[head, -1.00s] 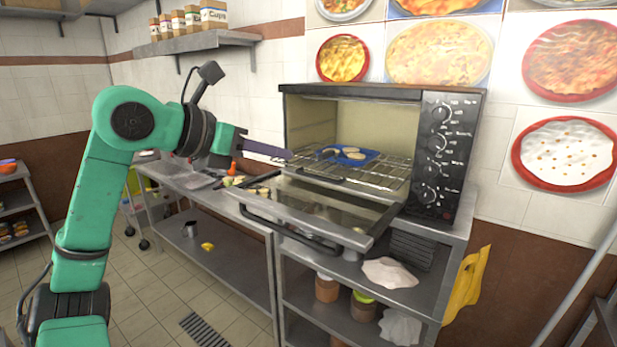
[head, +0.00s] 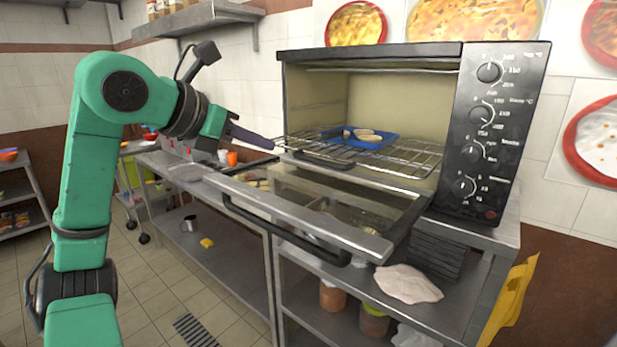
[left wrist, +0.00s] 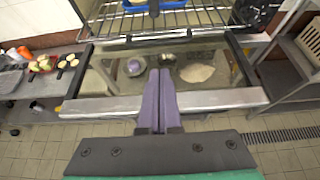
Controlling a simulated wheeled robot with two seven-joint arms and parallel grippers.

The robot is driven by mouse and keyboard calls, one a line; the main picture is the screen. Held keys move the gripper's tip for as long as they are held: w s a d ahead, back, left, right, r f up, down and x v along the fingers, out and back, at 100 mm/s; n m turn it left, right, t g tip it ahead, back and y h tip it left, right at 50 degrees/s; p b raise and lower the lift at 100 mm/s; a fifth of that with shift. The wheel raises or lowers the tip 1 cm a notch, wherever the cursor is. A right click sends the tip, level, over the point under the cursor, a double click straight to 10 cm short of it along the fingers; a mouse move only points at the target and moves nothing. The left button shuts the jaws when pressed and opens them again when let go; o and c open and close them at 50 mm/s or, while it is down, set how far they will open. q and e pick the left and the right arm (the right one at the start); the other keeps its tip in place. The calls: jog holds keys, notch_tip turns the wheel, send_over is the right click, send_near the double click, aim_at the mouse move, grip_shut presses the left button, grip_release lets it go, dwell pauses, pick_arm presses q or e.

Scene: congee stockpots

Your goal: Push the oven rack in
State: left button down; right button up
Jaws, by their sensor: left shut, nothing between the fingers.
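The oven rack (head: 405,158) is a wire grid sticking out of the open toaster oven (head: 380,95). A blue tray (head: 362,140) with several pale food pieces lies on it. A dark handle (head: 325,161) is at the rack's front. My left gripper (head: 268,144) is shut and empty, in front of and left of the rack in the head view. In the left wrist view, its purple fingers (left wrist: 160,78) point at the rack (left wrist: 175,22) over the lowered door, apparently short of the rack handle (left wrist: 150,8). My right gripper is out of view.
The glass oven door (head: 330,200) hangs open below the rack, with a black handle bar (head: 285,232) at its front. A pale cloth (head: 408,284) lies on the shelf below. A steel table (head: 225,270) stands to the left.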

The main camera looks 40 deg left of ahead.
pick_arm(q)
jog(key=f, duration=0.2)
jog(key=p, duration=0.8)
send_near(317, 163)
jog(key=x, duration=0.5)
jog(key=shift+w+a, duration=0.1)
jog(key=shift+w, duration=0.1)
jog(key=shift+w+f, duration=0.3)
jog(key=shift+w, duration=0.15)
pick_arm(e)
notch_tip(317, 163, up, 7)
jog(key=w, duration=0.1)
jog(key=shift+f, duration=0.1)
